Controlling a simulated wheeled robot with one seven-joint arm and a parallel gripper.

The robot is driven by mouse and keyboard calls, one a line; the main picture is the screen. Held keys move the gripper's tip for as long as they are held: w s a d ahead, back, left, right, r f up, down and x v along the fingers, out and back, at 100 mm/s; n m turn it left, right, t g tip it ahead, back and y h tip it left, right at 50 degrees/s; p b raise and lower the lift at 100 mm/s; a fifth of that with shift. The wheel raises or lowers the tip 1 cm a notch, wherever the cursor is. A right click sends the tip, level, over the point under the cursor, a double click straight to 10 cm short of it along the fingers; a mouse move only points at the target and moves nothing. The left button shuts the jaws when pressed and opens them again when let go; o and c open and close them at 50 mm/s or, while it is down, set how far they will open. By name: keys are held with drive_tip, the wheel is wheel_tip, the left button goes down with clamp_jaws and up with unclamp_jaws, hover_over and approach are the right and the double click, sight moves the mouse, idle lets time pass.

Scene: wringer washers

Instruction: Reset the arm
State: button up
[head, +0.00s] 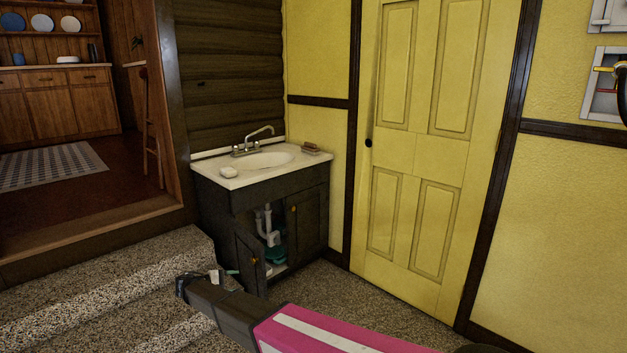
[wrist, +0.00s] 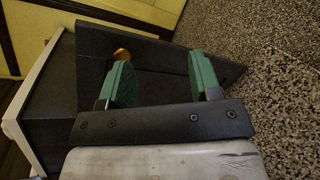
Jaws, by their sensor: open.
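My gripper (head: 224,275) is low in front of the sink cabinet (head: 265,210) in the head view, at the end of my arm. In the wrist view my gripper (wrist: 160,78) shows two green fingers spread apart with nothing held between them. The cabinet's left door (head: 250,255) stands open, with pale pipes and a teal item inside. Its dark panel (wrist: 160,65) lies beyond the fingers in the wrist view. A brass knob (wrist: 121,54) shows just behind the left finger; whether they touch I cannot tell. The right door (head: 308,222) looks shut.
The white countertop (head: 235,180) holds a basin, faucet and soap. Speckled steps (head: 120,285) rise at the left towards a room with a rug. A shut yellow door (head: 425,150) stands right of the cabinet. Speckled floor (head: 340,295) is clear before it.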

drive_tip(key=d+m+g+y, duration=0.2)
drive_tip(key=d+m+g, duration=0.15)
drive_tip(key=d, duration=1.45)
drive_tip(key=s+d+m+g+y, duration=0.1)
drive_tip(key=s+d+m+y, duration=0.2)
drive_tip(key=d, duration=0.7)
drive_tip(key=s+d+r+m+g+y, duration=0.1)
drive_tip(key=s+d+m+y, duration=0.2)
drive_tip(key=s+d, duration=0.4)
drive_tip(key=s+d+r+m+g+y, duration=0.1)
drive_tip(key=s+d+m+y, duration=0.2)
drive_tip(key=d, duration=1.1)
drive_tip(key=s+y, duration=0.2)
drive_tip(key=shift+s+d+r+m+g, duration=0.2)
drive_tip(key=shift+s+d+m+g, duration=0.15)
